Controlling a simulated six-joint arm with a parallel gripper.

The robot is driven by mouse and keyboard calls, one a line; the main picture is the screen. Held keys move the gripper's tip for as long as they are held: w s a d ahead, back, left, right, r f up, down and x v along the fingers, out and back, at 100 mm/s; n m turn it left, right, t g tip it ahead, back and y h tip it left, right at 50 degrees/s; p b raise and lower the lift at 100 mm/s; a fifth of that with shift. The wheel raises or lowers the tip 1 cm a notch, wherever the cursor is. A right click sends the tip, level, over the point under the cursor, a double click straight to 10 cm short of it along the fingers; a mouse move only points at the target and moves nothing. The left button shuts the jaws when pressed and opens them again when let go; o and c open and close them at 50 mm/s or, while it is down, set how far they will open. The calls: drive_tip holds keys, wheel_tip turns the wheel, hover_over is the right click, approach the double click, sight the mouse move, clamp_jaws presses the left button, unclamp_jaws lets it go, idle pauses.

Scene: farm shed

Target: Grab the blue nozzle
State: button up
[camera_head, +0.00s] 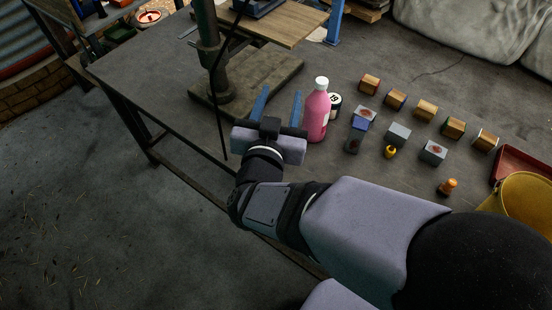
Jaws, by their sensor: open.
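My gripper (278,106) is over the dark workbench, left of a pink bottle (316,112). Its two blue fingers are apart and point away from the camera, with nothing seen between them. I cannot clearly make out a blue nozzle. A small blue patch (360,123) shows among the grey blocks right of the bottle; I cannot tell whether it is a nozzle or a block's face. A yellow nozzle-like piece (390,152) stands in front of a grey block. An orange one (447,187) stands nearer, at the right.
Several wooden blocks (425,110) and grey blocks (432,152) stand in rows on the right. A drill-press stand (225,92) is behind my gripper. A yellow bucket (524,200) and red tray (520,165) are at the right.

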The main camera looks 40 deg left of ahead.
drive_tip(key=s+t+b, duration=0.2)
drive_tip(key=s, duration=0.3)
drive_tip(key=shift+h, duration=0.4)
drive_tip(key=f, duration=1.4)
drive_tip(key=f+p, duration=0.1)
drive_tip(key=f, duration=0.7)
drive_tip(key=shift+w+d, duration=0.2)
drive_tip(key=shift+w, duration=0.05)
drive_tip(key=shift+f+p+x, duration=0.15)
drive_tip(key=shift+p+x, duration=0.2)
drive_tip(key=shift+x, duration=1.45)
drive_tip(key=shift+f+p+x, duration=0.1)
drive_tip(key=shift+p+x, duration=0.2)
drive_tip(key=shift+x, duration=1.55)
drive_tip(key=shift+a, duration=0.15)
drive_tip(key=shift+c, duration=0.2)
clamp_jaws()
